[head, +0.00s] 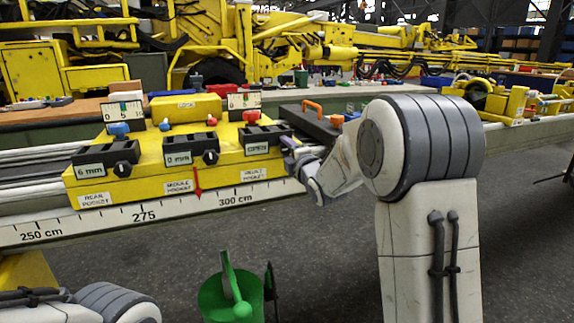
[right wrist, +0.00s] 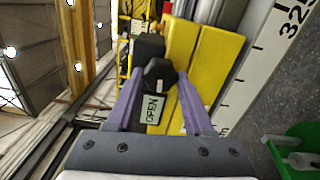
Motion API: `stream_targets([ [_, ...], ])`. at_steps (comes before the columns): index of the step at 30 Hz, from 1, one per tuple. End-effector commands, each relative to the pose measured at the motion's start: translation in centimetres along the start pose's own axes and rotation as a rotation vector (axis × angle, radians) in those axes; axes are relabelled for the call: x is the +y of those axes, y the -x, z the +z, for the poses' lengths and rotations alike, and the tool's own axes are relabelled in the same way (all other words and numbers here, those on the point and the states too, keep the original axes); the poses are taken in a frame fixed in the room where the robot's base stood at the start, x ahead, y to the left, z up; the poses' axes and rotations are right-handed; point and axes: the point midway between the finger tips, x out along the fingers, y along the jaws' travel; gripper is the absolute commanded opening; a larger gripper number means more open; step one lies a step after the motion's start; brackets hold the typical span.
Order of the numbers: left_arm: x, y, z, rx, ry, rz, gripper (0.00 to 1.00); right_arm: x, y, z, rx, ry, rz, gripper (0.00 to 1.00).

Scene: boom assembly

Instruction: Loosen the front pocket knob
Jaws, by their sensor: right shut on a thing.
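The front pocket knob (right wrist: 158,75) is dark and faceted, on a black block at the right end of the yellow carriage (head: 150,165). In the right wrist view it sits between the purple fingertips of my right gripper (right wrist: 160,82), which is shut on it. A display reading OPEN (head: 257,149) is beside the knob. In the head view my right gripper (head: 292,150) hides the knob. The rear pocket knob (head: 122,170) beside a 6 mm display and the middle pocket knob (head: 211,157) beside a 0 mm display are clear of my grippers. My left gripper is out of view.
A white ruler scale (head: 120,217) runs along the front below the carriage. A green bin (head: 213,300) stands on the floor below. An orange-handled dark case (head: 312,122) lies behind the carriage's right end. Yellow boom machinery (head: 330,45) fills the back.

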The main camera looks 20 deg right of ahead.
Motion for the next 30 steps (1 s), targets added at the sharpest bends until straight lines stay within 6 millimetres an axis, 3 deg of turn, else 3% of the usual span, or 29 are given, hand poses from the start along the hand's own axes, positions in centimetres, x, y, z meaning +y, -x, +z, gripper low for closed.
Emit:
stream_targets([
  [1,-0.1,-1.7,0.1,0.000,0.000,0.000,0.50,-0.8,0.0,-0.1,0.001,0.045,0.003,0.00],
  [18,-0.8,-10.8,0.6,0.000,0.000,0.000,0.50,-1.1,0.0,-0.1,0.000,0.585,0.001,0.00],
  [30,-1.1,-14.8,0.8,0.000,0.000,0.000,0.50,-0.8,0.0,0.1,0.000,0.879,-0.002,0.00],
])
